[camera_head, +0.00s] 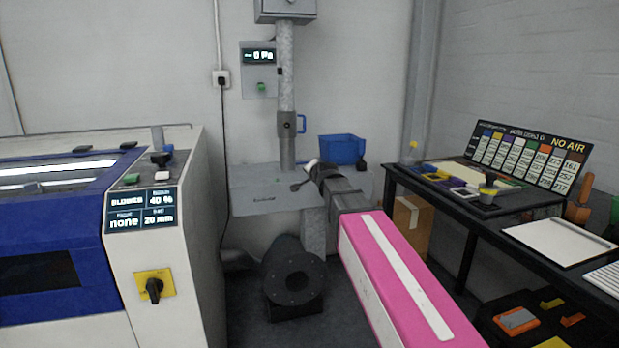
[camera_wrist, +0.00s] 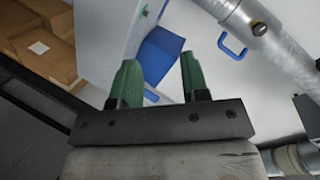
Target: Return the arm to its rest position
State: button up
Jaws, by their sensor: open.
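My arm (camera_head: 395,275), with a pink link, stretches from the lower right of the head view toward the grey housing at the back wall. Its wrist end is in front of that housing, and the fingers cannot be made out there. In the wrist view my gripper (camera_wrist: 158,60) shows two green fingers standing well apart. The gap between them holds nothing. A blue bin (camera_wrist: 163,52) shows behind the gap, and a gap in depth cannot be judged from this view.
The grey housing (camera_head: 257,192) carries the blue bin (camera_head: 341,149) and a vertical duct (camera_head: 287,85). A blue-and-white machine (camera_head: 160,240) stands left. A black table (camera_head: 520,212) with a colour chart (camera_head: 528,158) stands right. Cardboard boxes (camera_wrist: 45,50) show at the wrist view's left.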

jog(key=s+d+f+n+g+h, duration=0.1)
jog(key=s+d+f+g, duration=0.15)
jog(key=f, duration=0.45)
jog(key=s+d+f+n+g, duration=0.1)
jog(key=s+d+f+g, duration=0.1)
jog(key=s+d+f, duration=0.35)
jog(key=s+d+f+n+g+h, duration=0.1)
jog(key=s+d+f+n+g, duration=0.2)
jog(key=s+f, duration=0.8)
jog(key=s+d+f+n+g+h, duration=0.1)
jog(key=s+d+f+n+g, duration=0.2)
jog(key=s+d+f+g, duration=0.3)
jog(key=s+f, duration=0.5)
jog(key=shift+d+f, duration=0.35)
jog(key=shift+f, duration=0.05)
jog(key=shift+w, duration=0.1)
